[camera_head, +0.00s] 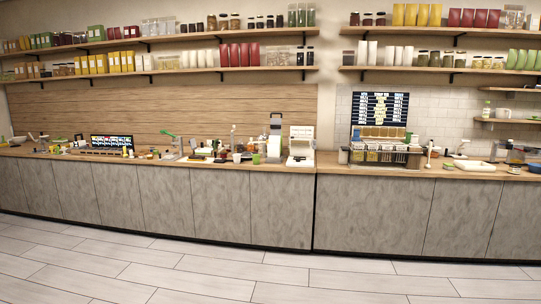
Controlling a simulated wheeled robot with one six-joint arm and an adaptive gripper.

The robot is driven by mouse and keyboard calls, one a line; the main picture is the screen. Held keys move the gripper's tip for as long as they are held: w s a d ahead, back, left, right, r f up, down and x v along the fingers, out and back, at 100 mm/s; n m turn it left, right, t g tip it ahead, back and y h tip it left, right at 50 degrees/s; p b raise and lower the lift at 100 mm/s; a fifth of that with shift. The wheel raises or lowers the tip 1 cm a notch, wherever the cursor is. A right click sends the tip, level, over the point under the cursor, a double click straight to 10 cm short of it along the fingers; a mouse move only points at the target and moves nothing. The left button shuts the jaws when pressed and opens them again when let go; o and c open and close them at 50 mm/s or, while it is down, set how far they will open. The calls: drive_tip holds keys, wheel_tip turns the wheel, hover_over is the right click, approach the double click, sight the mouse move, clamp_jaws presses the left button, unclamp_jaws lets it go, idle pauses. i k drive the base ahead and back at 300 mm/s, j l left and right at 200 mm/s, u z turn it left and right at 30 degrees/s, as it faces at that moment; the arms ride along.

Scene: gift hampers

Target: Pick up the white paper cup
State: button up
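A small white cup-like thing (237,158) stands upright on the left counter, beside a green cup-like thing (256,159). It may be the white paper cup, but it is too small and far off to be sure. Other small things crowd around it. My gripper and arm are not in view.
The long wooden counter (340,169) runs along the wall over grey cabinets, cluttered with small goods. A white machine (301,146) stands right of the cup-like thing. Stocked shelves (130,74) hang above. The tiled floor (230,275) in front is clear.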

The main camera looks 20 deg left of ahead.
sight(237, 157)
drive_tip(key=i+j+u, duration=0.3)
drive_tip(key=i, duration=0.25)
drive_tip(key=i+j+u, duration=0.1)
drive_tip(key=i+u, duration=0.25)
drive_tip(key=i, duration=0.2)
drive_tip(key=i+u, duration=0.15)
drive_tip(key=i, duration=1.65)
drive_tip(key=i+z, duration=0.1)
drive_tip(key=i, duration=0.5)
drive_tip(key=i+j+z, duration=0.1)
drive_tip(key=i, duration=0.5)
drive_tip(key=i+j+z, duration=0.1)
drive_tip(key=i, duration=0.5)
drive_tip(key=i+j+z, duration=0.3)
drive_tip(key=i+j, duration=0.2)
drive_tip(key=i+j+z, duration=0.3)
drive_tip(key=i+j, duration=0.35)
